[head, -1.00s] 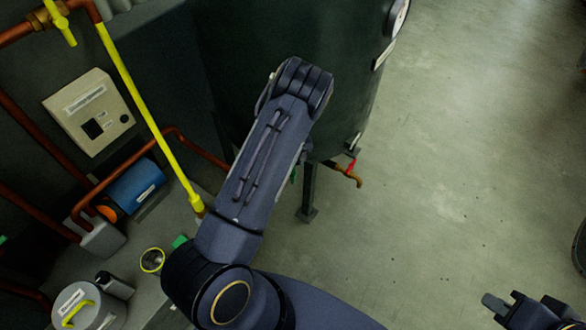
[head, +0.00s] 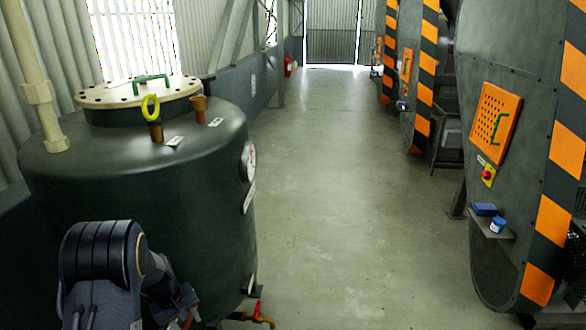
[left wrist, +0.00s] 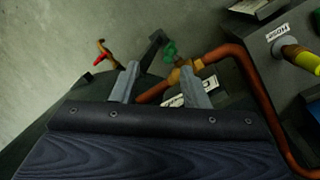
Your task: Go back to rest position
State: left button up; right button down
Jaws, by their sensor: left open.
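My left gripper (left wrist: 158,76) is open in the left wrist view, with its two grey fingers apart and nothing held between them. Beyond the fingers, a green valve handle (left wrist: 170,52) and a copper pipe (left wrist: 228,52) show; I cannot tell how far away they are. In the head view my left arm stands at the lower left in front of the dark green tank (head: 140,190), and its gripper cannot be made out clearly. My right gripper is out of view.
A red-handled tap (head: 258,312) sticks out low on the tank's right side. Large grey machines with orange stripes (head: 552,215) line the right, one with a small shelf (head: 490,229). The floor (head: 350,200) between tank and machines is clear.

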pick_arm(q)
jog(key=s+d+r+m+t+h, duration=0.1)
jog(key=s+d+r, duration=0.15)
jog(key=r, duration=0.45)
jog(key=s+d+r+t+h, duration=0.1)
jog(key=s+r, duration=0.3)
jog(key=r, duration=0.2)
jog(key=s+d+r+m+t, duration=0.1)
jog(key=s+d+r+m, duration=0.1)
jog(key=s, duration=0.5)
jog(key=s+d+r+m+t, duration=0.1)
jog(key=s+d+r, duration=0.1)
jog(key=s+r, duration=0.2)
jog(key=s+d+r+m, duration=0.2)
jog(key=s+r, duration=0.2)
jog(key=s, duration=0.6)
jog(key=shift+d+m+t, duration=0.15)
jog(key=shift+m+t, duration=0.15)
jog(key=shift+t, duration=0.1)
